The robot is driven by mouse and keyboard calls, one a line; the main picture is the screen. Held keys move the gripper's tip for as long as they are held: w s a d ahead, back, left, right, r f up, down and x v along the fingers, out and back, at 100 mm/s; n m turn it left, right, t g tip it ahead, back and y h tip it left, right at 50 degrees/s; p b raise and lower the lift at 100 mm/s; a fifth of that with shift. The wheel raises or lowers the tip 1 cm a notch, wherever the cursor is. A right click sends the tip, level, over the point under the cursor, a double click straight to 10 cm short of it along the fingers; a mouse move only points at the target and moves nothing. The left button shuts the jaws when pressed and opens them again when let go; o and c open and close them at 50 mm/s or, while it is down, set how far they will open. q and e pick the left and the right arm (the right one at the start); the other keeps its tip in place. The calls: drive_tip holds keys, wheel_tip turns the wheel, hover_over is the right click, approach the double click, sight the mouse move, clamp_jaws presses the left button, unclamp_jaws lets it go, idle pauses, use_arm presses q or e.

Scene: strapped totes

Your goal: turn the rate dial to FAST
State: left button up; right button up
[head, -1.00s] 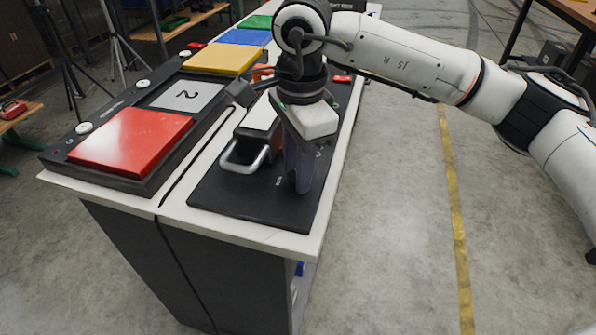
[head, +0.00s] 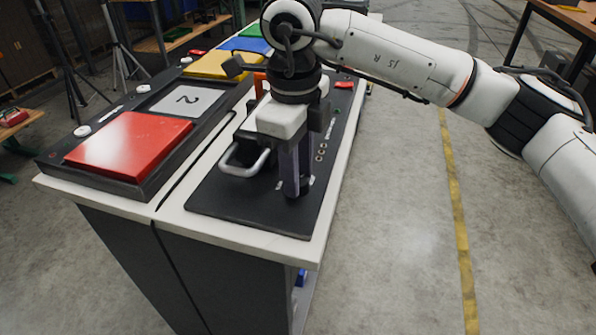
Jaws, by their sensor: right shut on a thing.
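My right gripper (head: 297,190) points down over the black panel (head: 240,205) near the front of the white-topped bench. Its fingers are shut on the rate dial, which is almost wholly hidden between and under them. The dial's pointer and the FAST mark cannot be made out. My left gripper is not in view.
A metal loop handle (head: 243,162) stands just left of the gripper. A tray with a red pad (head: 130,146), a card with a 2 (head: 186,101) and a yellow pad (head: 215,66) lies further left. The floor right of the bench is clear.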

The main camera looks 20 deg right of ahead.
drive_tip(key=shift+m, duration=0.8)
drive_tip(key=o, duration=1)
drive_tip(key=shift+o, duration=0.2)
drive_tip(key=shift+r, duration=0.1)
wheel_tip(320, 180, up, 10)
drive_tip(key=p, duration=0.1)
drive_tip(key=shift+s+a, duration=0.15)
drive_tip(key=shift+a, duration=0.1)
